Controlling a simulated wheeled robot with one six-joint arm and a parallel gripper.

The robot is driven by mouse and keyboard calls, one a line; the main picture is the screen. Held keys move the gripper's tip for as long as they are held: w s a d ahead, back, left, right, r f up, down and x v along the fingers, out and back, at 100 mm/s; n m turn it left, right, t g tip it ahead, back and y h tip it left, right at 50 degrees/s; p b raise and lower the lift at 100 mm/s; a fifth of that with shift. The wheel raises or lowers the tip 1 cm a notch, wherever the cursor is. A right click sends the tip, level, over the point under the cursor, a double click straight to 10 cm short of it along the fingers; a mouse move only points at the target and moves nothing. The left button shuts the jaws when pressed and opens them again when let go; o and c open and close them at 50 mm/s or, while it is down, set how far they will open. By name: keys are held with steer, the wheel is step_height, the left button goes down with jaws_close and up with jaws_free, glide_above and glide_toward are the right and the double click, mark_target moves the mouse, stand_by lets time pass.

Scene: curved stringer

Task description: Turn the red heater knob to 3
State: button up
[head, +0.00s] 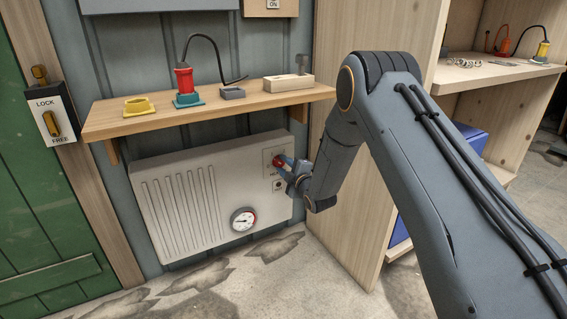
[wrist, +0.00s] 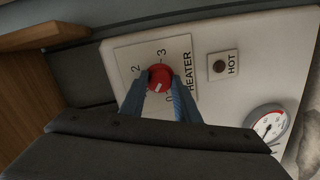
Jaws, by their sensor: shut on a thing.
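The red heater knob (wrist: 160,77) sits on a pale dial plate marked HEATER on the white heater (head: 185,205). The plate shows 3 above the knob, 2 at upper left and 0 at lower right; any mark at lower left is hidden by a finger. A short white mark on the knob's face lies on its lower half, away from the 3. My gripper (wrist: 159,84) has its blue fingers on both sides of the knob, shut on it. In the head view the knob (head: 278,160) shows at the gripper's tip.
A HOT indicator (wrist: 220,66), dark, and a round gauge (wrist: 268,125) are on the heater beside the dial. A wooden shelf (head: 215,107) with several small items hangs above. A wooden cabinet side (head: 345,215) stands close right of the heater.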

steer(key=m+p, duration=0.1)
steer(key=m, duration=0.3)
steer(key=shift+d+g+p, duration=0.1)
steer(key=shift+g+p, duration=0.2)
steer(key=shift+p, duration=0.05)
steer(key=m+y+p, duration=0.1)
steer(key=m, duration=0.5)
steer(key=shift+f+m+g+y+p, duration=0.15)
steer(key=shift+m+g+y+p, duration=0.15)
steer(key=shift+g, duration=0.1)
steer(key=m, duration=0.4)
steer(key=shift+y, duration=0.3)
steer(key=m, duration=0.4)
steer(key=shift+f+y, duration=0.1)
steer(key=shift+y, duration=0.3)
steer(key=m, duration=0.3)
steer(key=shift+m, duration=0.4)
steer(key=m, duration=0.3)
steer(key=m+t, duration=0.1)
steer(key=m, duration=0.3)
steer(key=shift+y, duration=0.3)
